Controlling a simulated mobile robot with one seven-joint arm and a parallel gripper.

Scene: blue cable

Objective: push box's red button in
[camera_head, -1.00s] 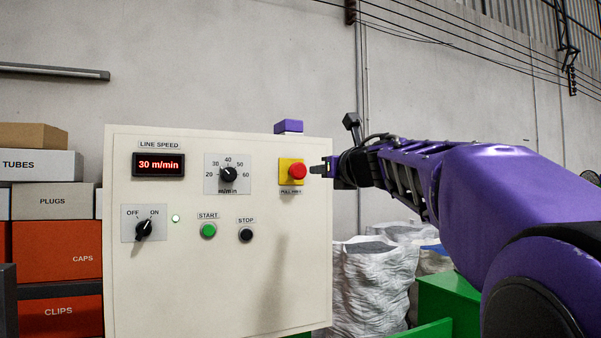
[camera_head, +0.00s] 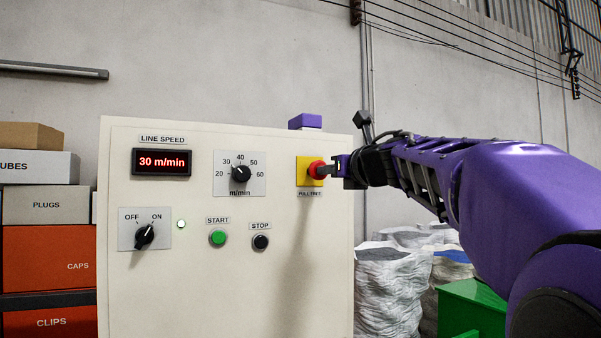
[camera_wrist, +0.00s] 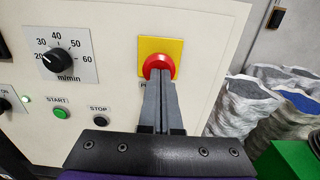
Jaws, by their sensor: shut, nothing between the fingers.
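The red button (camera_head: 316,169) is a round mushroom head on a yellow plate (camera_head: 303,179) at the upper right of the cream control box (camera_head: 200,285). It also shows in the wrist view (camera_wrist: 158,63), on its yellow plate (camera_wrist: 172,46). My gripper (camera_head: 328,173) is shut and empty, its fingertips at the button's front. In the wrist view my shut fingers (camera_wrist: 160,82) overlap the lower part of the button. They look to be touching it or very near; I cannot tell which. The fingers hide the label below the plate in the wrist view.
The box face also bears a speed dial (camera_head: 240,174), an OFF/ON switch (camera_head: 144,236), a green START button (camera_head: 218,238) and a black STOP button (camera_head: 261,242). Labelled cartons (camera_head: 45,248) stand at left. White sacks (camera_head: 390,285) and a green bin (camera_head: 470,308) are at right.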

